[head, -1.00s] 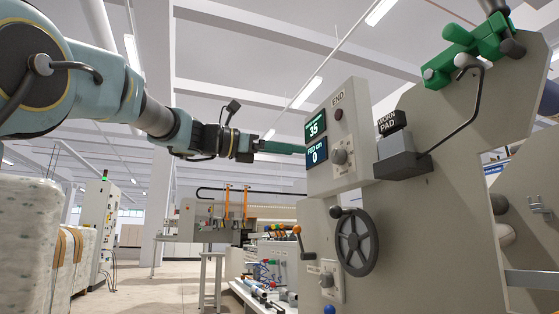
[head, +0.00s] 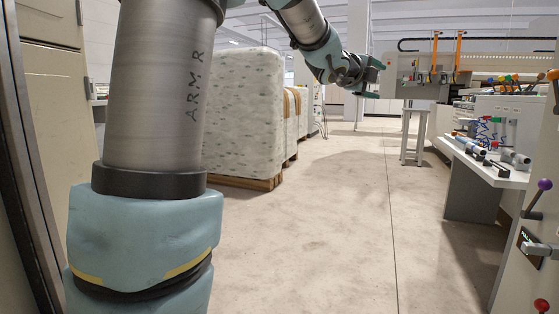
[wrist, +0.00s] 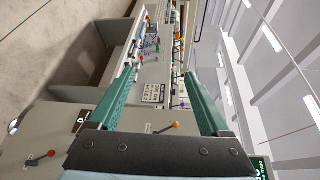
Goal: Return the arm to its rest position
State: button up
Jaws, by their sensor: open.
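My arm (head: 160,90) rises large at the left of the head view and bends over toward the upper middle. In the wrist view my gripper (wrist: 158,78) shows two green fingers spread well apart. Nothing is held between them. The fingers point toward a grey panel and a bench, which appear turned sideways in that view.
A wrapped pallet stack (head: 243,115) stands left of centre. A white bench (head: 480,165) with tools is at the right, near a machine side with a purple-knobbed lever (head: 541,190). The middle floor (head: 340,220) is clear.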

jog(key=s+a+f+n+g+y, duration=0.3)
jog(key=a+f+n+y, duration=0.6)
jog(key=a+f+n, duration=1)
jog(key=s+a+f+n+g+y+p, duration=0.1)
jog(key=s+a+f+n+g, duration=0.3)
jog(key=s+a+f, duration=0.45)
jog(key=s+a+f+n+g+y, duration=0.25)
jog(key=s+a+f+n, duration=0.2)
jog(key=s+f, duration=0.6)
jog(key=w+p+v, duration=0.2)
jog(key=p+v, duration=1)
jog(key=v, duration=0.1)
jog(key=w+a+r+p+v, duration=0.1)
jog(key=w+p+v, duration=0.1)
jog(key=p+v, duration=1.1)
jog(key=w+a+p+v, duration=0.1)
jog(key=w+p+v, duration=0.2)
jog(key=p+v, duration=1)
jog(key=shift+a+r+g+h, duration=0.35)
jog(key=shift+a+r+h, duration=0.1)
jog(key=shift+r, duration=0.1)
jog(key=shift+s, duration=0.1)
